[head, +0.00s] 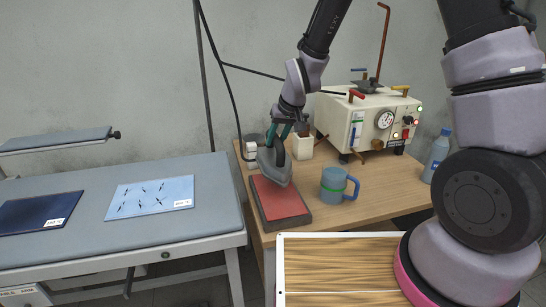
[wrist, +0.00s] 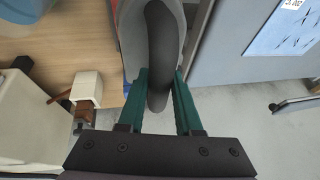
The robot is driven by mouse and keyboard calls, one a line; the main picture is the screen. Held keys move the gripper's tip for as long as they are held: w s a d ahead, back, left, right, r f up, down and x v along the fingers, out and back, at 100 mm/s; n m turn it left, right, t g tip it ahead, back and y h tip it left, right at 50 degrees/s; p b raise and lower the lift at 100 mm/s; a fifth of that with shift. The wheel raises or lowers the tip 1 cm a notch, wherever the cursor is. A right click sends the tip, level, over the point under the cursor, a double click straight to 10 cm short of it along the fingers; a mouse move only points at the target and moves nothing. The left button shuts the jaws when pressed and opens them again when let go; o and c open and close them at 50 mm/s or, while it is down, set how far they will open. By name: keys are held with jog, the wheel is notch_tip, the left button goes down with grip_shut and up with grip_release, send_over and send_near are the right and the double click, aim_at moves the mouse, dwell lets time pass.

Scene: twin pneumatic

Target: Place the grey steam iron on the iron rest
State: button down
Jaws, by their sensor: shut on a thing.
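The grey steam iron (head: 273,166) is at the far end of the iron rest, a red pad in a dark frame (head: 283,203) on the wooden table. My gripper (head: 283,138) is shut on the iron's dark handle, which also shows between the green fingers in the wrist view (wrist: 157,60). The iron looks tilted in the head view and overlaps the far part of the red pad. I cannot tell whether its sole touches the pad. In the wrist view the iron's grey body lies partly behind the handle.
A blue mug with a green band (head: 338,186) stands right of the rest. A cream steam generator (head: 368,120) and a blue bottle (head: 438,152) stand farther back. A grey ironing table (head: 90,235) with a blue sheet (head: 150,197) is at left. A black hose hangs near the iron.

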aim_at(276, 162)
jog(key=shift+f, duration=3.95)
jog(key=shift+f, duration=0.1)
jog(key=c, duration=0.6)
grip_release()
jog(key=v, duration=1.2)
jog(key=shift+d, duration=0.15)
jog(key=s+d+r+m+t+h, duration=0.15)
jog(key=s+d+r, duration=0.25)
jog(key=d+r, duration=0.55)
jog(key=s+d+r+m+t+y, duration=0.1)
jog(key=s+d+r+m, duration=0.2)
jog(key=d+r, duration=0.7)
jog(key=s+d+r+m, duration=0.2)
jog(key=s+r, duration=0.5)
jog(key=s, duration=0.1)
jog(key=shift+s+t+h, duration=0.35)
jog(key=shift+s+t, duration=0.05)
jog(key=shift+t, duration=0.05)
